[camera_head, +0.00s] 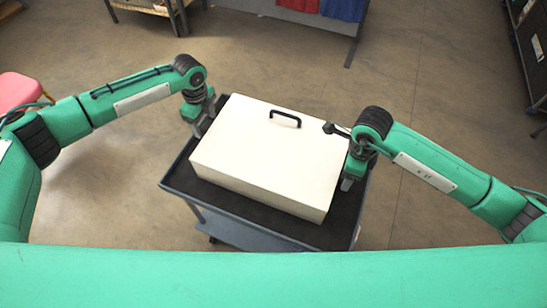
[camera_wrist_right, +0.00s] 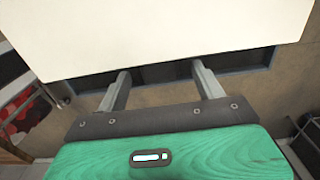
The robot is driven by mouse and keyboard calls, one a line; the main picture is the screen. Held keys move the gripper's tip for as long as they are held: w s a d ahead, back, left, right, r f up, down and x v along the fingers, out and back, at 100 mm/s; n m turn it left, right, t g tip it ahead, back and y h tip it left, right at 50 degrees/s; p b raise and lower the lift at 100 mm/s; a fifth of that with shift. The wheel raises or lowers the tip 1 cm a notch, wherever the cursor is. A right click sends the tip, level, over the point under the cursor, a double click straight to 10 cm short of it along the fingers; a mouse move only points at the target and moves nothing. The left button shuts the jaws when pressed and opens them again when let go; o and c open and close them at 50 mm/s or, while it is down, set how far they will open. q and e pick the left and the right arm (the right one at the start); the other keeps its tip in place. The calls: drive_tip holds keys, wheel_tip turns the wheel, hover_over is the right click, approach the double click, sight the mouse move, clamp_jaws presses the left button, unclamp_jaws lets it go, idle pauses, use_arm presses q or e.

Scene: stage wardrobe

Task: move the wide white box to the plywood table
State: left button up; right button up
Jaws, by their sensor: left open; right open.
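The wide white box (camera_head: 265,160) with a black handle on top sits on a dark grey cart (camera_head: 255,214) in front of me. My left gripper (camera_head: 201,125) is at the box's left side, close to its edge; I cannot tell whether it touches. My right gripper (camera_head: 347,180) is at the box's right side, pointing down. In the right wrist view my right gripper (camera_wrist_right: 162,88) shows two fingers spread apart with nothing between them, and the white box (camera_wrist_right: 165,35) fills the space just beyond the fingertips. I cannot tell for sure which table is the plywood one.
A table (camera_head: 160,8) stands at the far top left. A grey panel with red and blue cloth (camera_head: 342,9) is at the top. A dark rack (camera_head: 528,50) stands at the right, and a pink stool (camera_head: 18,90) at the left. The floor around the cart is clear.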

use_arm(q)
wheel_tip(320, 180, down, 6)
drive_tip(key=shift+r, duration=0.15)
use_arm(e)
wheel_tip(320, 180, down, 6)
drive_tip(key=shift+r, duration=0.2)
use_arm(q)
clamp_jaws()
use_arm(e)
clamp_jaws()
use_arm(q)
drive_tip(key=shift+r, duration=0.1)
use_arm(e)
drive_tip(key=shift+r, duration=0.1)
